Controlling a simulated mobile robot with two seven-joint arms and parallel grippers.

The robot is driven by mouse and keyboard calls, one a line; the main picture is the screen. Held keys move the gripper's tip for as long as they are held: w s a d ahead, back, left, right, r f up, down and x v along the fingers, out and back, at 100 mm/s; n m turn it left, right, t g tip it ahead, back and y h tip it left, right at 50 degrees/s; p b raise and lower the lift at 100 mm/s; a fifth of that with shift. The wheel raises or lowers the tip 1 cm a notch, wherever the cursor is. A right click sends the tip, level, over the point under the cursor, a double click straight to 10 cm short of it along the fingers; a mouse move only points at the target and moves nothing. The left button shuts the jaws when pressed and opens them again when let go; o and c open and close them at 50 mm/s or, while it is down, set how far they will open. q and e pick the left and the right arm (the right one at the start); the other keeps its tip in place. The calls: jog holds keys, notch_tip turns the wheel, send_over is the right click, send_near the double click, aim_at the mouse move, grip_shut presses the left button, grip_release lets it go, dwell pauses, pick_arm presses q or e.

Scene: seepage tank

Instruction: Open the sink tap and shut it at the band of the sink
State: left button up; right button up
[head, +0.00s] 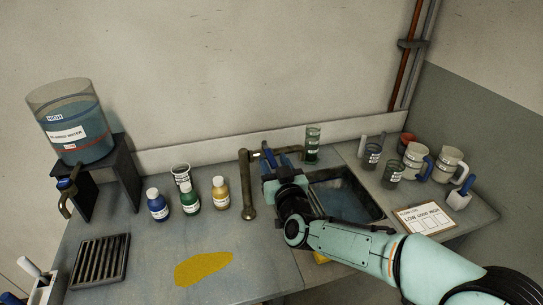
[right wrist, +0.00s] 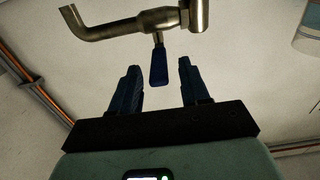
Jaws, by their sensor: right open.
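The sink (head: 378,211) is set in the counter right of centre, with bluish water in it. My right arm covers its front left part, and I cannot make out a band. The brass sink tap (head: 247,180) stands left of the sink, with a pipe running right behind my gripper. In the right wrist view, the metal tap (right wrist: 130,24) has a bent spout and a blue lever (right wrist: 158,68) hanging down. My right gripper (head: 277,158) is open at the tap. Its fingers (right wrist: 158,72) stand on either side of the lever, with visible gaps. My left gripper is not in view.
A water tank (head: 75,150) is far left. Mugs (head: 417,161) and a clipboard (head: 425,219) are right of the sink. A yellow patch (head: 203,268) lies on the front counter.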

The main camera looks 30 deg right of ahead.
aim_at(269, 154)
jog(key=shift+x, duration=1.35)
jog(key=shift+a, duration=0.1)
grip_shut()
